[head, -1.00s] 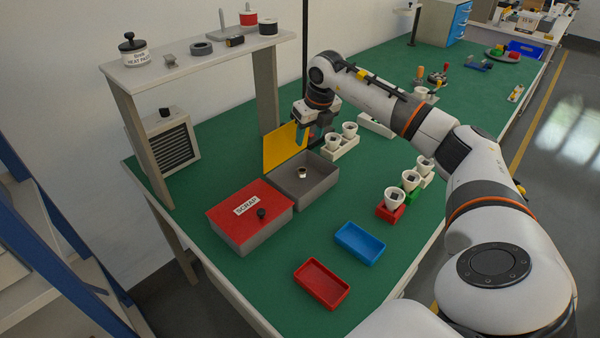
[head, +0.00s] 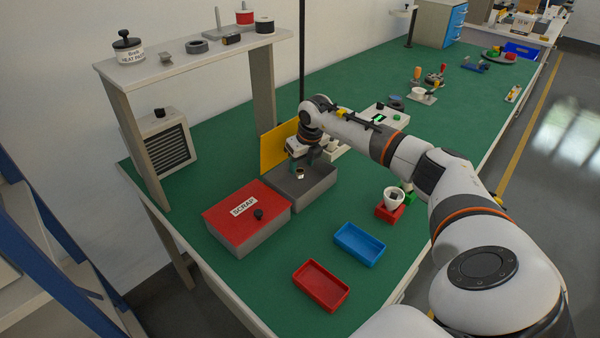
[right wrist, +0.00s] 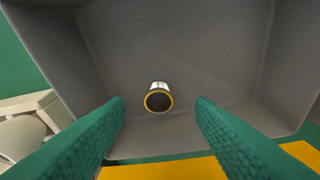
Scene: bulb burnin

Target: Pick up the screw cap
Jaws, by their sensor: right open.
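The screw cap (head: 300,177) is a small metal piece inside the grey box (head: 314,193), which has a yellow lid standing open. In the right wrist view the cap (right wrist: 159,97) lies on the box floor, a shiny metal cylinder with a dark opening ringed in yellow facing the camera. My right gripper (head: 305,163) is over the box, pointing down. Its two green fingers (right wrist: 160,125) are open, spread either side of the cap's line and not touching it. My left gripper is out of view.
The yellow lid (head: 276,147) stands upright behind the box. A red SCRAP box (head: 235,210) sits beside it at the front left. Blue (head: 360,243) and red (head: 321,285) trays lie nearer. White cups in holders (head: 393,200) stand to the right, partly behind my arm.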

